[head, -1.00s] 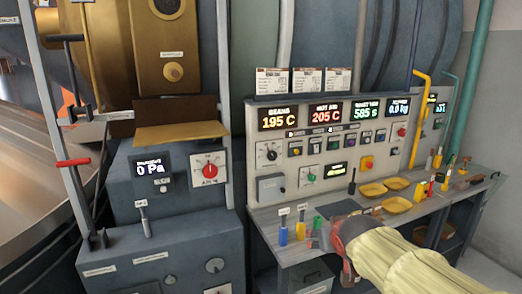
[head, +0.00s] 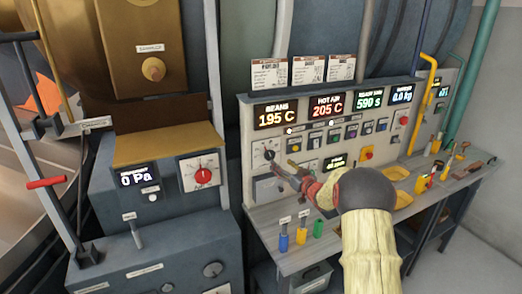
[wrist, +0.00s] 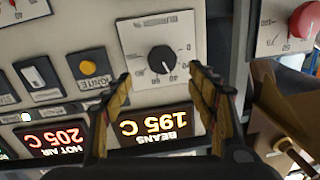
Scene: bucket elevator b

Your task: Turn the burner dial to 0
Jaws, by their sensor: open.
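A black round dial (head: 262,151) on a white plate with a numbered scale sits at the left of the console. It shows upside down in the wrist view (wrist: 161,60), its white mark pointing low and right, near 40 on the scale. I cannot read a burner label beside it. My gripper (wrist: 159,76) is open and empty. In the wrist view its two fingers appear on either side of the dial's lower part; I see no contact with the knob. In the head view my gripper (head: 281,167) is just in front of the dial, partly covering the plate below it.
Displays read BEANS 195 C (head: 276,115) and HOT AIR 205 C (head: 327,106). An orange ignite button (wrist: 88,68) and a switch (wrist: 34,76) are close to the dial. A red dial (head: 203,175) stands on the cabinet to the left. Coloured tools (head: 301,235) stand on the bench.

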